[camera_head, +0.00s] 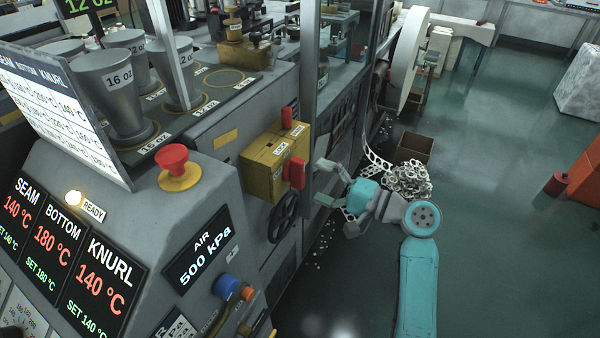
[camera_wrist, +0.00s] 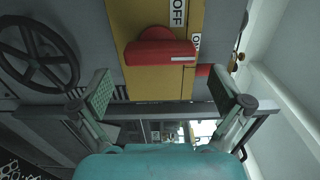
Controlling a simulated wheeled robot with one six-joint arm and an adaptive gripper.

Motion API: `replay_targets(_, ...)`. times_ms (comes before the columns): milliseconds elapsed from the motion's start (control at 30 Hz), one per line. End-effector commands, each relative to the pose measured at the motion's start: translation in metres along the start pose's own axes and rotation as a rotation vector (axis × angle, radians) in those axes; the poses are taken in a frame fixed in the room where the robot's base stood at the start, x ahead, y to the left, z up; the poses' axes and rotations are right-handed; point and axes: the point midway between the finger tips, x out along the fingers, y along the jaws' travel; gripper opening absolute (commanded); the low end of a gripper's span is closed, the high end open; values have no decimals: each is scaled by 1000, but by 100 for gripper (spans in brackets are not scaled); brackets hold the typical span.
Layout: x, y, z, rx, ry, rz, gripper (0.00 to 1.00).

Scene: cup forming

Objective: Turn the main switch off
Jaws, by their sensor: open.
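The main switch is a yellow box (camera_head: 262,167) on the machine's side, with a red handle (camera_head: 295,172) on the face toward my gripper. In the wrist view the red handle (camera_wrist: 160,53) stands out from the yellow plate (camera_wrist: 150,85). Its white-striped end points toward a partly cut-off "ON" label (camera_wrist: 196,43); an "OFF" label (camera_wrist: 179,12) is farther up. My gripper (camera_head: 322,182) is open and empty, facing the handle. In the wrist view its fingers (camera_wrist: 163,93) are spread to either side below the handle, apart from it.
A black handwheel (camera_head: 284,217) is below the box; it also shows in the wrist view (camera_wrist: 38,55). A grey post (camera_head: 308,70) rises close behind the box. A red emergency button (camera_head: 172,160) is on the panel at left. Paper scrap (camera_head: 408,180) lies on the floor; open floor is at right.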

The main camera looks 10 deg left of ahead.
Motion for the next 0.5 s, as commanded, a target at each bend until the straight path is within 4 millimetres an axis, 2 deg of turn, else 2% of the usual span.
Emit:
replay_targets(33,10,0,1,0,-4,0,100)
replay_targets(200,36,0,0,0,-2,0,100)
replay_targets(500,54,1,0,0,1,1,100)
